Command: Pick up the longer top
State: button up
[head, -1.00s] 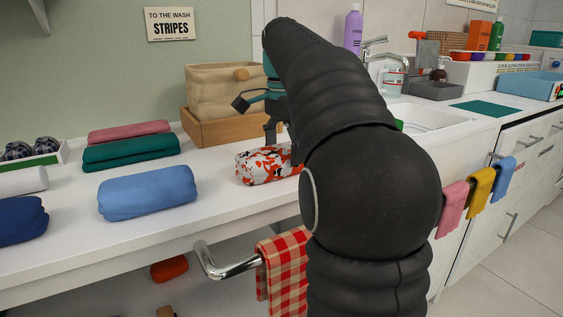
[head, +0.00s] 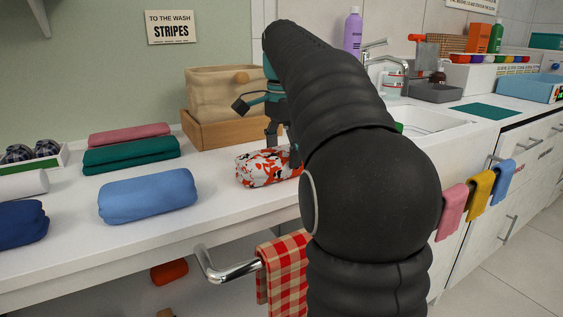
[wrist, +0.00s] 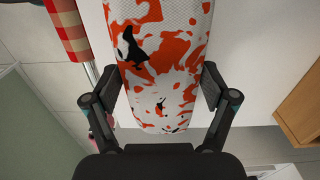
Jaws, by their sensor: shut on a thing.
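A rolled cloth patterned in white, orange-red and black (head: 262,168) lies on the white counter in the head view; my arm covers its right end. In the wrist view the same patterned roll (wrist: 165,50) runs between the two fingers. My gripper (head: 284,148) is shut on this roll, one finger on each side; it also shows in the wrist view (wrist: 160,82). The roll appears to rest on the counter. A plain light blue roll (head: 148,194) lies apart to the left. The patterned roll's full length is hidden in both views.
A tan fabric bin (head: 215,92) in a wooden tray (head: 215,130) stands behind my gripper. Folded green (head: 130,154) and pink (head: 128,134) cloths lie at the left. A navy roll (head: 22,222) is at far left. A rail with a checked towel (head: 284,275) runs along the front.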

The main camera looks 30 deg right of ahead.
aim_at(283, 150)
jog(key=shift+r+p, duration=2.25)
jog(key=shift+r, duration=1.15)
